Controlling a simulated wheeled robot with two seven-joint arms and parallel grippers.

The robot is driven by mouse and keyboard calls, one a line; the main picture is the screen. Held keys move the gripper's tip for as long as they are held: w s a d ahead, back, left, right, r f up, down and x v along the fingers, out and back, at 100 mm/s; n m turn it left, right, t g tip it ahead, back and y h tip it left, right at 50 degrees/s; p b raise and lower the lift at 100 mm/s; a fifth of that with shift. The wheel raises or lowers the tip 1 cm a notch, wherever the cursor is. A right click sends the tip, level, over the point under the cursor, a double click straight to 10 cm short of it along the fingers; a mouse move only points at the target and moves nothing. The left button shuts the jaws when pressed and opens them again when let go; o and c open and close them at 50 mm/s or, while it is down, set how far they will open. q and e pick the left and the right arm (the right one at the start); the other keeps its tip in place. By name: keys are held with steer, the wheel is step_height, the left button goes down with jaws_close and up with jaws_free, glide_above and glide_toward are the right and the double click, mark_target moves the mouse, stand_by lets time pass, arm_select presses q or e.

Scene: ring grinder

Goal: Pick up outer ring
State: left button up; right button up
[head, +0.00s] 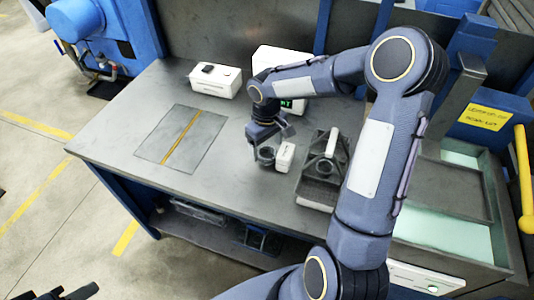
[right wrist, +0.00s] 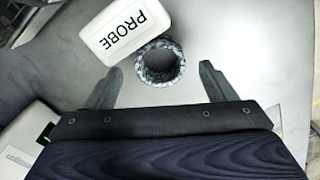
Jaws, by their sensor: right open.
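The outer ring (right wrist: 160,79), a dark mottled grey ring, lies on the table in the right wrist view. It sits between and slightly beyond the fingertips of my right gripper (right wrist: 162,68), with a gap on each side. In the head view the ring (head: 265,161) is under my right gripper (head: 270,144), which is open and empty above the table. A dark part at the bottom left edge of the head view appears to be my left gripper (head: 72,293); its jaw state is unclear.
A white block marked PROBE (right wrist: 122,30) stands right beside the ring; it also shows in the head view (head: 285,157). A dark tray (head: 318,190) is to the right. A white box (head: 215,82) and a flat mat (head: 180,138) lie left, with bare table around.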

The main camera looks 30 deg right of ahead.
steer(key=shift+f, duration=1.25)
steer(key=c, duration=1.3)
steer(key=shift+r, duration=0.15)
